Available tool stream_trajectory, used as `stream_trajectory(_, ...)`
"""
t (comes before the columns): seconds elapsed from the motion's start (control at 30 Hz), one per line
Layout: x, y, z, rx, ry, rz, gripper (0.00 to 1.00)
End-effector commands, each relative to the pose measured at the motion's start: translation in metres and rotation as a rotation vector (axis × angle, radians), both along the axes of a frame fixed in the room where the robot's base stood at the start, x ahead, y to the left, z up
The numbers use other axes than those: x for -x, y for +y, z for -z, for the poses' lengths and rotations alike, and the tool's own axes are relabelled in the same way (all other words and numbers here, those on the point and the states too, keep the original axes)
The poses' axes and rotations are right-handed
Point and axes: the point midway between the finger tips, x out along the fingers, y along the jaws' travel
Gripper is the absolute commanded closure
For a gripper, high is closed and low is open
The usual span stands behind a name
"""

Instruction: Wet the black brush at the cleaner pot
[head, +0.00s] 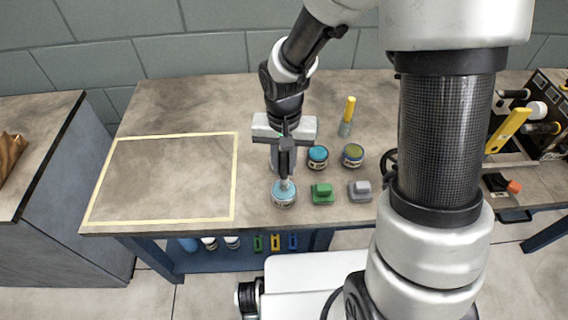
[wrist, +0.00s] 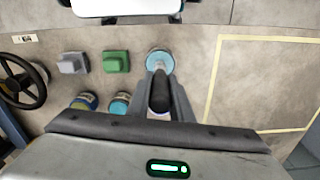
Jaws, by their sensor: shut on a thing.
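My gripper (head: 286,146) is shut on the black brush (head: 286,163), which points down, its pale lower end at the mouth of a pot with light blue contents. I take this pot (head: 284,197) as the cleaner pot, though its label is too small to read. It stands near the table's front edge. In the wrist view the brush's dark handle (wrist: 160,92) sits between the fingers, with the pot (wrist: 160,61) just beyond it. I cannot tell how deep the tip reaches into the liquid.
A teal-topped pot (head: 317,157) and an olive-topped pot (head: 352,155) stand to the right. A green block (head: 322,193) and a grey block (head: 360,191) lie in front of them. A yellow-handled brush (head: 348,112) stands behind. A yellow-taped area (head: 165,180) on the left is empty.

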Motion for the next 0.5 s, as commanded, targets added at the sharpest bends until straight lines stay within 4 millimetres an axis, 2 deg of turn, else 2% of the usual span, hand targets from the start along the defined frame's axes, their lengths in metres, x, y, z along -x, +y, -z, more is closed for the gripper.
stream_trajectory(0.03, 0.0, 0.0, -0.008, 0.0, -0.001, 0.0, 1.0)
stream_trajectory(0.5, -0.001, 0.0, -0.047, 0.0, -0.003, -0.001, 1.0)
